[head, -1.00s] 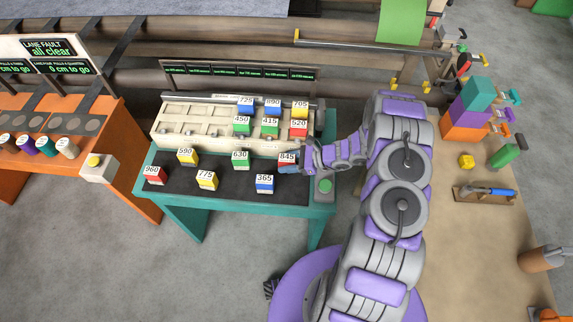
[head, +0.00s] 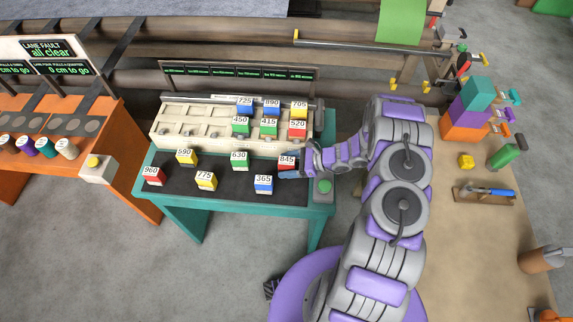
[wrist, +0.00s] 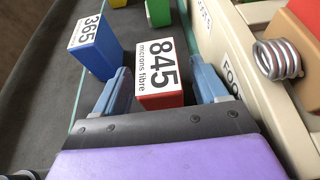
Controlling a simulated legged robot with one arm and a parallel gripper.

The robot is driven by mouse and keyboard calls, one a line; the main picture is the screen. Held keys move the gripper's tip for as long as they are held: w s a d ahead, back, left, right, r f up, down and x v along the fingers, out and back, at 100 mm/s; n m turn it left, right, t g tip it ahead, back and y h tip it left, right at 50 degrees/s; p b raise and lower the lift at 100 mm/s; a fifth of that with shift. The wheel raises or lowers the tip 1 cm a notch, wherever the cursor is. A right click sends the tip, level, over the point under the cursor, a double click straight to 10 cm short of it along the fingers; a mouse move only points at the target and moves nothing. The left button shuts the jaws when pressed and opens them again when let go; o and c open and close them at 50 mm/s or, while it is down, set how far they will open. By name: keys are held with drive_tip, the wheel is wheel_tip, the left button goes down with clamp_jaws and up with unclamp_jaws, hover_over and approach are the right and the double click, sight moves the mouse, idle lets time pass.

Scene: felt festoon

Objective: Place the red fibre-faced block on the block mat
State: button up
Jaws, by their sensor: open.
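The red block labelled 845 "microns fibre" (wrist: 160,75) stands upright between my open fingers in the wrist view. In the head view the same red block (head: 287,161) is at the back right of the dark block mat (head: 213,165), close to the cream rack. My gripper (head: 289,174) comes in from the right; its blue fingers (wrist: 163,82) are either side of the block, with a visible gap on the right. The block's lower part is hidden in the wrist view, so its contact with the mat does not show there.
A blue 365 block (head: 264,185) stands to the left and in front. Several other blocks stand on the mat, including a red 960 block (head: 153,177). The cream rack (head: 180,120) holds further blocks behind. A green button (head: 323,186) sits at the right table edge.

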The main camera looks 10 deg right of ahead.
drive_tip(key=v, duration=1.1)
drive_tip(key=shift+d+r+p, duration=0.15)
drive_tip(key=shift+d+p, duration=0.1)
drive_tip(key=shift+p, duration=0.1)
drive_tip(key=s+a+r+n+g+h, duration=0.2)
drive_tip(key=s+a+r+n, duration=0.2)
drive_tip(key=r, duration=0.4)
drive_tip(key=s+a+r+n+g+h, duration=0.1)
drive_tip(key=s+a+r+n+g, duration=0.25)
drive_tip(key=r, duration=0.45)
drive_tip(key=s+a+r+n+g+h, duration=0.2)
drive_tip(key=s+a+r+n, duration=0.25)
drive_tip(key=r, duration=0.25)
drive_tip(key=s+d+r+n+h, duration=0.1)
drive_tip(key=s+r+n+h, duration=0.3)
drive_tip(key=s, duration=0.6)
drive_tip(key=s+d+r+n+t+h, duration=0.1)
drive_tip(key=s+r+n+h, duration=0.2)
drive_tip(key=s, duration=0.7)
wheel_tip(320, 180, up, 3)
drive_tip(key=n, duration=0.2)
drive_tip(key=shift+s+d+n+h, duration=0.15)
drive_tip(key=shift+d+n+h, duration=0.15)
drive_tip(key=shift+d+h, duration=0.1)
drive_tip(key=shift+t, duration=0.25)
